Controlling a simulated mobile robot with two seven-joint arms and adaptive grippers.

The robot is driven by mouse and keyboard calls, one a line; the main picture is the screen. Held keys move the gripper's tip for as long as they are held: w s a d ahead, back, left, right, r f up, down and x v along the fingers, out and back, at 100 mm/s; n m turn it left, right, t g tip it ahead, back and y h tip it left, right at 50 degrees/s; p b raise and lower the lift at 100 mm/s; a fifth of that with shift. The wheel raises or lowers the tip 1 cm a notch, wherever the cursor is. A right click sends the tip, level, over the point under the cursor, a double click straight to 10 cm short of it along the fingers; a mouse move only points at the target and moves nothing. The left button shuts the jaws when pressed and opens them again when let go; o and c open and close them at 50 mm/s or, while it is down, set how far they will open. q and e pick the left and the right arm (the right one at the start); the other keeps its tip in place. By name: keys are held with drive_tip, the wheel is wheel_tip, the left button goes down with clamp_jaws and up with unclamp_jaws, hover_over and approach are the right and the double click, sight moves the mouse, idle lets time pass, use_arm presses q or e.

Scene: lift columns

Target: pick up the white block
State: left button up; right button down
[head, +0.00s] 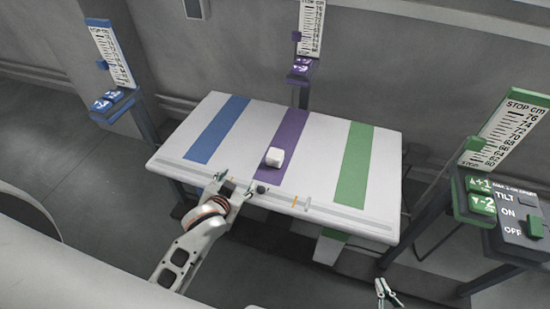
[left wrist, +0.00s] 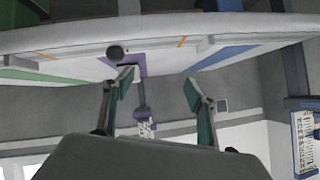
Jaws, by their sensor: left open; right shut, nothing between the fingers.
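The white block (head: 275,157) rests on the purple stripe (head: 287,137) of the white table (head: 320,145), towards its near side. My left gripper (head: 235,183) is open and empty at the table's near edge, short of the block and a little left of it. In the left wrist view my left gripper (left wrist: 158,86) shows its two fingers apart, with the table's edge (left wrist: 230,30) across the top.
A blue stripe (head: 217,128) and a green stripe (head: 355,163) also cross the table. A dark knob (head: 261,189) sits on the near edge. Posts with scales stand at left (head: 109,54), back (head: 310,28) and right (head: 508,130). A control box (head: 515,228) is at the right.

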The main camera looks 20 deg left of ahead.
sight(275, 155)
use_arm(q)
drive_tip(key=w+d+t, duration=0.1)
drive_tip(key=w+d, duration=0.1)
drive_tip(key=w+d+n+h, duration=0.1)
drive_tip(key=w+d, duration=0.1)
drive_tip(key=w, duration=0.1)
drive_tip(key=w+d+n+t+h, duration=0.1)
drive_tip(key=w+d, duration=0.1)
drive_tip(key=w, duration=0.1)
drive_tip(key=shift+w+d+r+t, duration=0.1)
drive_tip(key=shift+w+r+t, duration=0.05)
drive_tip(key=shift+t, duration=0.15)
drive_tip(key=x, duration=0.2)
drive_tip(key=b+x, duration=0.1)
drive_tip(key=x, duration=0.4)
drive_tip(key=shift+w+d+f+b, duration=0.15)
drive_tip(key=shift+d+f+b, duration=0.15)
clamp_jaws()
drive_tip(key=shift+w+r, duration=0.1)
drive_tip(key=shift+r, duration=0.2)
